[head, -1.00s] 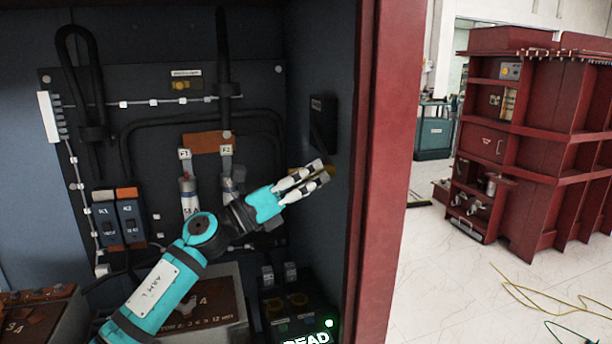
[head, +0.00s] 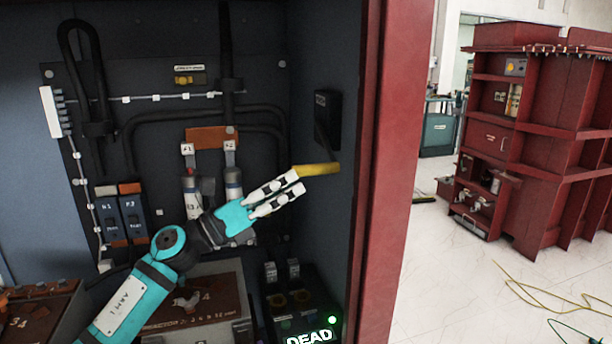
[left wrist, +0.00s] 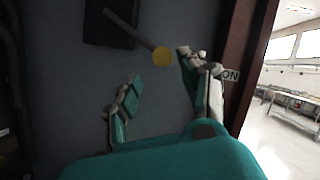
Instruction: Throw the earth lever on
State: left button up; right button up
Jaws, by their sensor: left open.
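The earth lever has a yellow handle (head: 318,169) and a dark arm on a black box (head: 327,112) on the cabinet's right inner wall. In the left wrist view the round yellow handle end (left wrist: 162,56) shows at the tip of the slanting rod. My right gripper is not in view.
A box with a lit "DEAD" sign (head: 309,337) stands below. Fuses (head: 233,182), blue K1 and K2 units (head: 121,217) and cables are on the back panel. The red cabinet post (head: 385,190) bounds the opening on the right.

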pick_arm(q)
jog(key=v, duration=0.6)
